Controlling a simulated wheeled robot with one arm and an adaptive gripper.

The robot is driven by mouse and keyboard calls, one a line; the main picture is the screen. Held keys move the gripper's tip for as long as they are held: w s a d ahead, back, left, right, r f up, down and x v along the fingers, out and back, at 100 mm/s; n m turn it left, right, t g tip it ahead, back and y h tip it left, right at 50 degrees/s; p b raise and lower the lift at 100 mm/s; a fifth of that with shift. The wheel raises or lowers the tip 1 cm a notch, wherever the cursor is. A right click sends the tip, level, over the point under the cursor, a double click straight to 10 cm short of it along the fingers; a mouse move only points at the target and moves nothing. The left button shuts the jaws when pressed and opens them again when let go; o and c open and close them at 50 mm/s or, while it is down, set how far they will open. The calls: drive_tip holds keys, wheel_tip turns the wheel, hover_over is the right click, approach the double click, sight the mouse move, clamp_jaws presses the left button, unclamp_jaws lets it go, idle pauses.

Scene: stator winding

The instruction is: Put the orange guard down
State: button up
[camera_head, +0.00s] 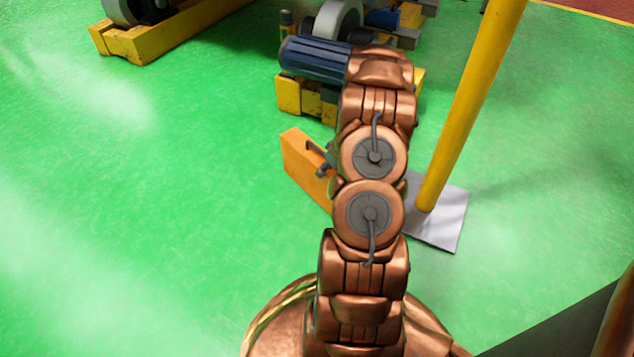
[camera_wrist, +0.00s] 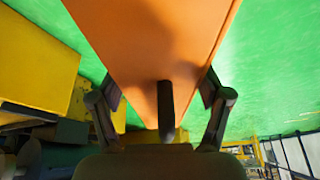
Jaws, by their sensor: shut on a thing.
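The orange guard (camera_head: 302,168) is a flat orange panel in the head view, left of my copper arm and over the green floor. Its right end is hidden behind the arm. My gripper (camera_head: 322,157) is at the guard's upper right part, mostly hidden by the arm. In the wrist view the orange guard (camera_wrist: 150,40) fills the upper middle, with a dark handle-like bar in front of it. The fingers of my gripper (camera_wrist: 163,100) are on both sides of that bar, shut on the guard. I cannot tell whether the guard's lower edge touches the floor.
A yellow post (camera_head: 470,100) on a grey base plate (camera_head: 440,228) stands right of the arm. Yellow machinery with a blue motor (camera_head: 312,57) is behind the guard. Another yellow stand (camera_head: 150,40) is at the back left. The green floor (camera_head: 150,200) at left is clear.

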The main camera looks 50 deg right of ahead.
drive_tip(key=shift+w+a+f+b, duration=0.35)
drive_tip(key=shift+a+f+b, duration=0.2)
drive_tip(key=shift+a+f, duration=0.1)
drive_tip(key=shift+w+a+f+b, duration=0.35)
drive_tip(key=shift+a+f+b, duration=0.25)
drive_tip(key=shift+f, duration=0.05)
drive_tip(key=shift+w+a+f+b, duration=0.35)
drive_tip(key=shift+a+f+b, duration=0.2)
drive_tip(key=shift+a+f, duration=0.1)
drive_tip(key=o, duration=1.3)
